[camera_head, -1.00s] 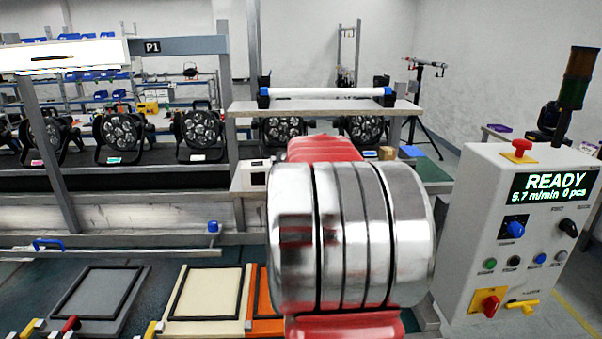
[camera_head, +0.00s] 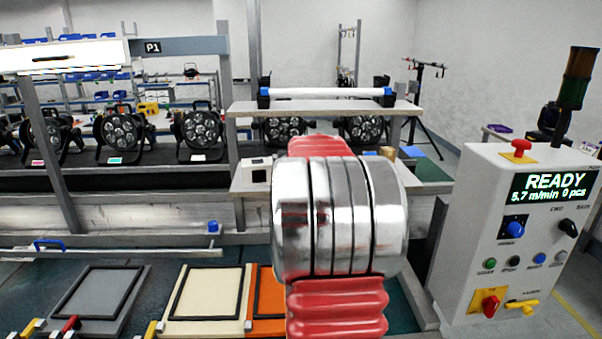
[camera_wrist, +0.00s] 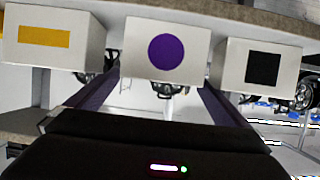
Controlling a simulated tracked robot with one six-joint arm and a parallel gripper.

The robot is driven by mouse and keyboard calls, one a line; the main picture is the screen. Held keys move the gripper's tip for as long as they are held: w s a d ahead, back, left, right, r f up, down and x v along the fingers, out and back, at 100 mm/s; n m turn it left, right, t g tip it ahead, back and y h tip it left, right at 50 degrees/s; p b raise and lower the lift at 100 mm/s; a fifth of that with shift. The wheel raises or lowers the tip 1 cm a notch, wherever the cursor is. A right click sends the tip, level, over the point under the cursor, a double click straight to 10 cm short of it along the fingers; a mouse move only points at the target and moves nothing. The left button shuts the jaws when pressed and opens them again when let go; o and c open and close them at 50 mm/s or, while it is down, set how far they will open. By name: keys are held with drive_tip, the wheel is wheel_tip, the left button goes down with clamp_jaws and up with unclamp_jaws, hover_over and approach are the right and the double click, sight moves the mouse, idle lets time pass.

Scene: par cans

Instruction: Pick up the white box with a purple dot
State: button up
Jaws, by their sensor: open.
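The white box with a purple dot (camera_wrist: 166,32) shows at the top middle of the wrist view, which looks upside down, its dotted face towards me. My gripper (camera_wrist: 160,88) is open and empty. Its two dark fingers point at this box, one near each side; I cannot tell the remaining distance. A white box with an orange bar (camera_wrist: 45,58) is left of it in the wrist view, and a white box with a black square (camera_wrist: 285,82) is right. In the head view my arm hides the dotted box and my gripper.
The boxes stand on a grey bench (camera_head: 243,187), also along the top of the wrist view (camera_wrist: 250,18). A shelf (camera_head: 325,107) with a white tube is above it. A control cabinet (camera_head: 520,240) stands at the right. Stage lamps (camera_head: 120,137) line the back left.

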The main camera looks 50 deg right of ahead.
drive_tip(key=shift+s+f, duration=0.1)
drive_tip(key=shift+f, duration=0.8)
drive_tip(key=c, duration=1.4)
drive_tip(key=shift+r, duration=2.05)
drive_tip(key=s+a, duration=0.3)
drive_tip(key=a, duration=0.1)
drive_tip(key=s+a, duration=0.4)
drive_tip(key=a, duration=0.1)
drive_tip(key=s+a, duration=0.4)
drive_tip(key=a, duration=0.1)
drive_tip(key=shift+s+r, duration=0.1)
drive_tip(key=shift+r, duration=0.05)
